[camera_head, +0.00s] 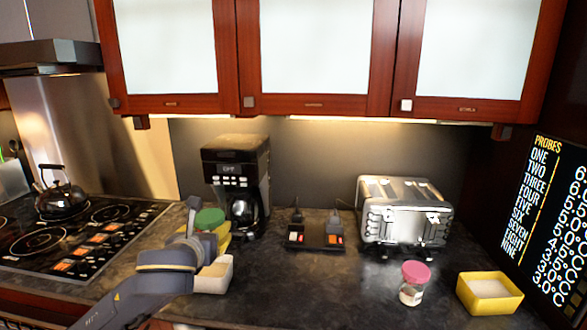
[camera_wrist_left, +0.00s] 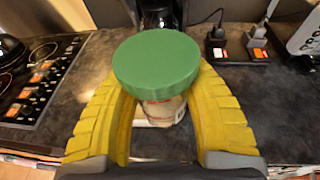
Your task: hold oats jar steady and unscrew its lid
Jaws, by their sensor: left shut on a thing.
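A jar with a green lid (camera_wrist_left: 156,64) stands between the yellow fingers of my left gripper (camera_wrist_left: 160,112) in the left wrist view. The fingers are shut on the jar body (camera_wrist_left: 165,110), just below the lid, and the lid sits on top. In the head view the green lid (camera_head: 210,217) shows above my left gripper (camera_head: 222,237), in front of the coffee maker; the jar body is mostly hidden there. A second, smaller jar with a pink lid (camera_head: 416,272) stands on the counter to the right. My right gripper is not in view.
A coffee maker (camera_head: 237,180) stands behind the held jar. A toaster (camera_head: 404,217) and a black power strip (camera_head: 316,236) are at the back. A yellow square container (camera_head: 490,294) is at right. A stove (camera_head: 80,235) with a kettle (camera_head: 62,195) is at left. The middle counter is clear.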

